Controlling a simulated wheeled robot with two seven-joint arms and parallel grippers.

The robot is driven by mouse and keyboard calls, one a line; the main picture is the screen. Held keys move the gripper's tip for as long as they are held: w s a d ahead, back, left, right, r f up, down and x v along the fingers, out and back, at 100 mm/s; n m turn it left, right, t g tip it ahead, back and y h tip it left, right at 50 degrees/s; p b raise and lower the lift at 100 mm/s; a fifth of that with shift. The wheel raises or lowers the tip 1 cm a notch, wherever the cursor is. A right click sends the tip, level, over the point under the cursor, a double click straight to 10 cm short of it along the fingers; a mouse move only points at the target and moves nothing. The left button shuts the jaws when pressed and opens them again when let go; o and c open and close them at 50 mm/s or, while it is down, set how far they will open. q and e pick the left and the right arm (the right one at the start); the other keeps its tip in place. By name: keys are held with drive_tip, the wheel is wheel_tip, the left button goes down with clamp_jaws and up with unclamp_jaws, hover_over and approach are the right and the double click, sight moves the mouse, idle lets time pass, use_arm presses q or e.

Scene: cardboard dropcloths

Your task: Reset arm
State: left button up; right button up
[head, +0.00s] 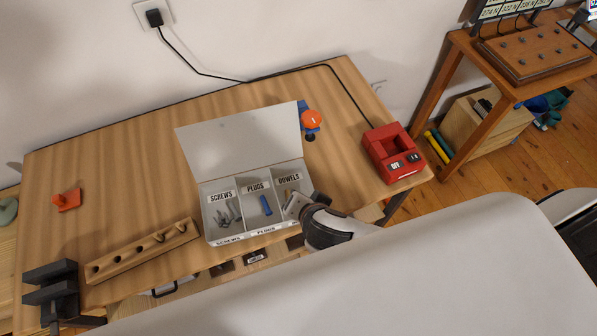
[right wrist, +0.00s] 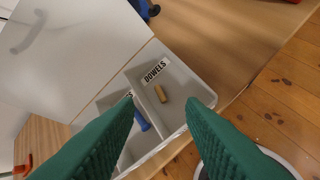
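My right gripper (head: 298,206) is over the front right of the open sorting box (head: 232,238), at the DOWELS compartment. In the right wrist view its two green fingers (right wrist: 172,125) are spread wide with nothing between them. A short tan dowel (right wrist: 160,93) lies in the DOWELS compartment, apart from the fingers. A blue plug (head: 266,205) lies in the PLUGS compartment, and grey screws (head: 228,213) lie in the SCREWS compartment. The box's lid (head: 240,143) stands open at the back. My left gripper is not in view.
A red charger-like block (head: 393,152) stands at the table's right end, its cable along the back. An orange-and-blue tool (head: 311,120) is beside the lid. A pegged wooden rack (head: 140,252) and dark vise (head: 50,291) are at front left.

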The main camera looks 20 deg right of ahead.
drive_tip(key=s+d+r+n+g, duration=0.2)
drive_tip(key=s+d+n+g, duration=0.2)
drive_tip(key=s+d+n, duration=0.55)
wheel_tip(320, 180, down, 31)
drive_tip(key=s+a+n+g+b, duration=0.1)
drive_tip(key=n+g+b, duration=0.1)
drive_tip(key=b, duration=0.2)
drive_tip(key=s+d+f+g+b, duration=0.1)
drive_tip(key=s+d+f+b, duration=0.1)
drive_tip(key=s+f, duration=1.4)
drive_tip(key=shift+d+f+y, duration=0.25)
drive_tip(key=shift+f+y, duration=0.05)
drive_tip(key=shift+f, duration=0.45)
